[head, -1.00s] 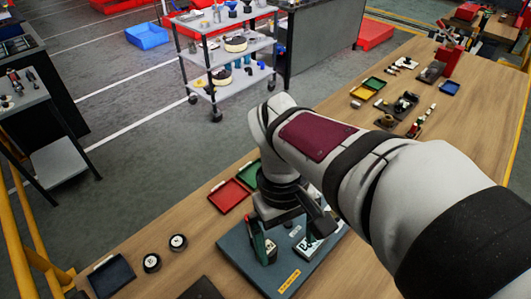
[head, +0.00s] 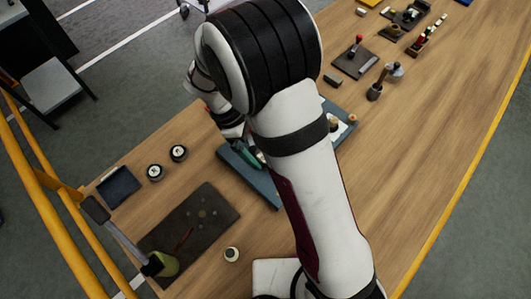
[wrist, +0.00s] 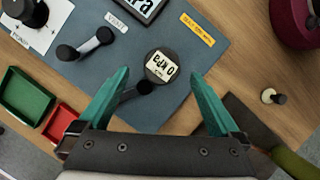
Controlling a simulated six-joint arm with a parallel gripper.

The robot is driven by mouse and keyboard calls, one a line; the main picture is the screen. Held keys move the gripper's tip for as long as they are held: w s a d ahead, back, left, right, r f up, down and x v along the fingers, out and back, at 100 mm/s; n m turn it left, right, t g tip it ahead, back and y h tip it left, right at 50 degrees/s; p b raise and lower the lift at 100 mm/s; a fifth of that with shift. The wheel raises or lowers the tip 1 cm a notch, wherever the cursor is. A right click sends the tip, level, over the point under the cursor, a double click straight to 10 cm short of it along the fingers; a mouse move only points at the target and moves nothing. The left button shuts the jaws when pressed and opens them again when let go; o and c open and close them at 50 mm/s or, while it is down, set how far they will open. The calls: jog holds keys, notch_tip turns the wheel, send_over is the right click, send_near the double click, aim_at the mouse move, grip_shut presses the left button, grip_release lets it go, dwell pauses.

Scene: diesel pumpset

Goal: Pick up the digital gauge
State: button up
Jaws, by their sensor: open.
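The digital gauge (wrist: 162,66), a small round dark body with a white face reading "0 kPa", is on the blue-grey board (wrist: 215,62) in the wrist view. My gripper (wrist: 160,74) is open, its two teal fingers on either side of the gauge in the picture, with gaps on both sides. I cannot tell how high the fingertips are above the board. In the head view, my arm hides the gauge and much of the board (head: 268,191); one green finger (head: 246,155) shows beside the arm.
A dark lever (wrist: 85,45) and a larger kPa display (wrist: 140,6) are on the board. Green (wrist: 24,95) and red (wrist: 60,124) trays lie left of it. A dark mat (head: 205,212), two round dials (head: 155,172) and a black tray (head: 118,186) share the bench.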

jog(key=x, duration=0.4)
jog(key=shift+s, duration=0.1)
grip_shut()
